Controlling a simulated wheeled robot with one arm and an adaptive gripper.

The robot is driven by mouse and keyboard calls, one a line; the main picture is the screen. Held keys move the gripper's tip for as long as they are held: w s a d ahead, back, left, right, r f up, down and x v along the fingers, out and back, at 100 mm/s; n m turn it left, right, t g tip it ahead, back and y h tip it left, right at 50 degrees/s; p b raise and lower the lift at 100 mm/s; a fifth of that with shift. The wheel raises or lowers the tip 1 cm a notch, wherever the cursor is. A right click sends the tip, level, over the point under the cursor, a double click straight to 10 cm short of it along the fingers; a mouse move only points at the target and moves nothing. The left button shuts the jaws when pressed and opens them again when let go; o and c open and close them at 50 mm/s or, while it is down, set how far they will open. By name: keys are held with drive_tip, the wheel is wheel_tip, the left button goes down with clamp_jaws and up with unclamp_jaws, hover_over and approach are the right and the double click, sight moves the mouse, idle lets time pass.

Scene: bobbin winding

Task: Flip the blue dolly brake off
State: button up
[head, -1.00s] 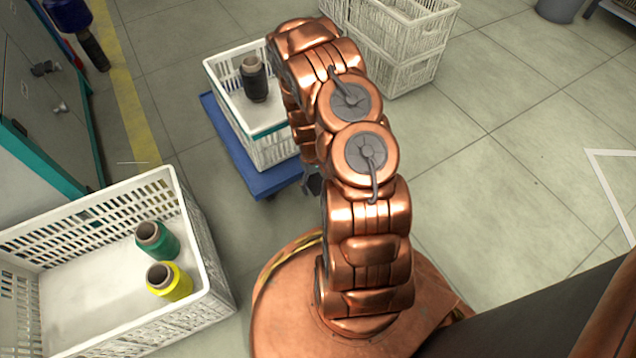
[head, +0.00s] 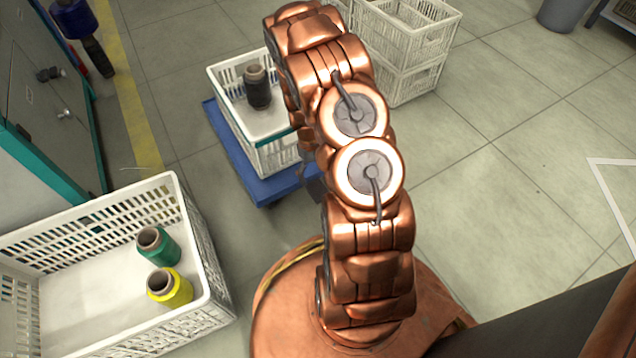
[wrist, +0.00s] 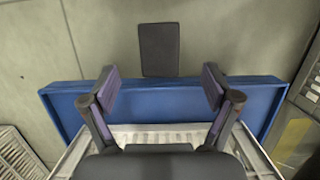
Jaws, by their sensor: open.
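The blue dolly (head: 228,148) stands on the floor under a white crate (head: 283,158), partly hidden behind my arm in the head view. In the wrist view, the dolly's blue edge (wrist: 160,98) runs across the picture. A flat dark grey pedal (wrist: 159,50), which looks like the brake, sticks out from that edge over the floor. My gripper (wrist: 160,82) is open and empty, with its fingers apart over the dolly's edge, one to each side of the pedal's line. The pedal appears beyond the fingertips, with no visible contact. In the head view my gripper is mostly hidden.
A dark cone (head: 257,88) stands in the dolly's crate. A white crate (head: 205,262) at lower left holds a green cone (head: 160,247) and a yellow cone (head: 171,287). Stacked white crates (head: 415,75) stand behind my arm.

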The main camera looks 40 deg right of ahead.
drive_tip(key=shift+v, duration=2.1)
